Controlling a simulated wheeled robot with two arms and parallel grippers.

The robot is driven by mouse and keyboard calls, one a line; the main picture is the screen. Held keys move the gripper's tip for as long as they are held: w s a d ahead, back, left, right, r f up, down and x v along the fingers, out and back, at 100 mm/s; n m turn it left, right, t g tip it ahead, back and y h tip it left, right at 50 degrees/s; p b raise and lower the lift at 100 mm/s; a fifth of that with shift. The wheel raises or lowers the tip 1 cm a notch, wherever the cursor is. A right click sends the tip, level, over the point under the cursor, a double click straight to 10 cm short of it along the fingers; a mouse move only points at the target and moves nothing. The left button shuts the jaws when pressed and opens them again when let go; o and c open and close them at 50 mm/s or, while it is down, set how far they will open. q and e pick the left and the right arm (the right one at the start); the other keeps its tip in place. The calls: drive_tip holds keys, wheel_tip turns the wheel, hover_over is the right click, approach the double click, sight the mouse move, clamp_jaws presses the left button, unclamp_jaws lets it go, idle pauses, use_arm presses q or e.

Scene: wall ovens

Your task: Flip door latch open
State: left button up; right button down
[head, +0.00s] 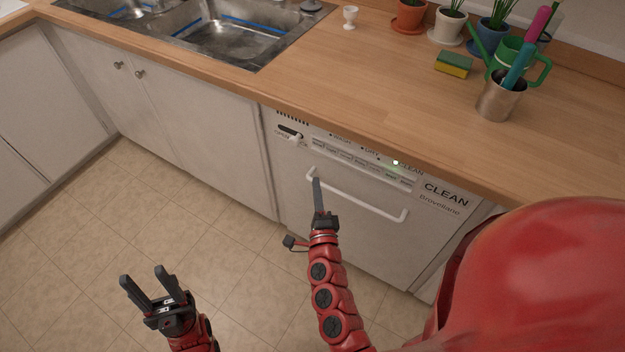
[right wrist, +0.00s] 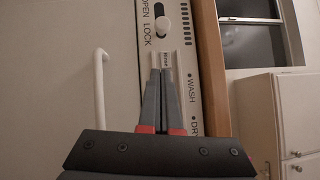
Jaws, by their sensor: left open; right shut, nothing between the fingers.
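The dishwasher (head: 350,215) is built in under the counter, with its door closed. Its white latch knob (head: 296,139) sits in a dark slot at the panel's upper left. In the right wrist view the knob (right wrist: 163,25) is nearer the LOCK label, with the dark slot showing on the OPEN side. My right gripper (head: 317,182) is shut and empty in front of the door, near the handle's left end. In its wrist view, its fingertips (right wrist: 165,72) point toward the knob and appear just short of it. My left gripper (head: 142,273) is open and empty over the floor at lower left.
A white bar handle (head: 355,197) crosses the door; it also shows in the right wrist view (right wrist: 100,85). The wooden counter (head: 380,85) overhangs the panel. White cabinets (head: 160,110) stand to the left. The tiled floor (head: 90,230) is clear.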

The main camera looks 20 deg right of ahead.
drive_tip(key=p, duration=0.1)
approach(300, 138)
drive_tip(key=d, duration=0.3)
drive_tip(key=shift+w+a+r+p, duration=0.1)
drive_tip(key=shift+w+a+p, duration=0.2)
drive_tip(key=shift+w, duration=0.4)
drive_tip(key=shift+w+a+r+p, duration=0.15)
drive_tip(key=shift+w+a, duration=0.2)
drive_tip(key=shift+w, duration=0.35)
drive_tip(key=shift+w+a+p, duration=0.25)
drive_tip(key=shift+w+a, duration=0.05)
drive_tip(key=shift+w, duration=0.4)
drive_tip(key=w+a+b, duration=0.2)
drive_tip(key=w+a, duration=0.2)
drive_tip(key=w, duration=0.1)
drive_tip(key=shift+b, duration=0.4)
